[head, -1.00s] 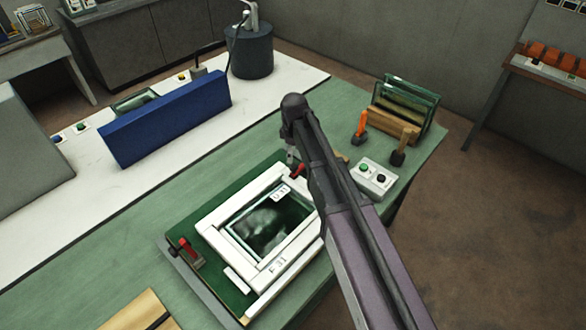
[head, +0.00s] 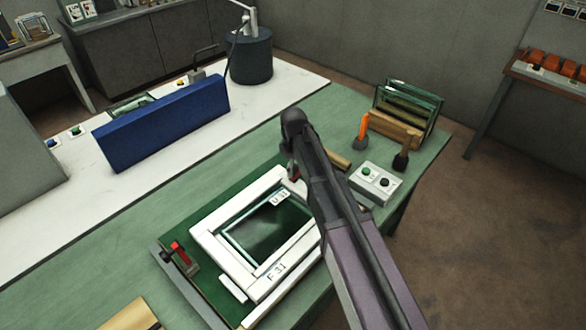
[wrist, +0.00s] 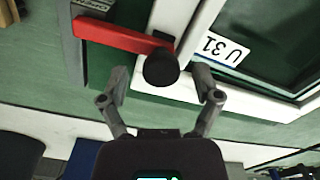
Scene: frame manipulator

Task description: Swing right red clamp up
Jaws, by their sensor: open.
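The right red clamp (wrist: 120,36) shows in the wrist view as a red bar lying flat, ending in a black knob (wrist: 161,70) at the white frame's corner. My gripper (wrist: 161,82) is open, with one finger on each side of the knob; contact cannot be told. The white frame (head: 210,241) lies on a green board, with a dark glass pane (head: 265,228) inside. The left red clamp (head: 180,253) is at the board's left edge.
A two-button box (head: 375,182) and two upright handles, orange (head: 362,130) and dark (head: 402,155), stand to the right. A rack of glass panes (head: 408,108) is behind them. A long blue block (head: 165,122) stands on the white strip at the back.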

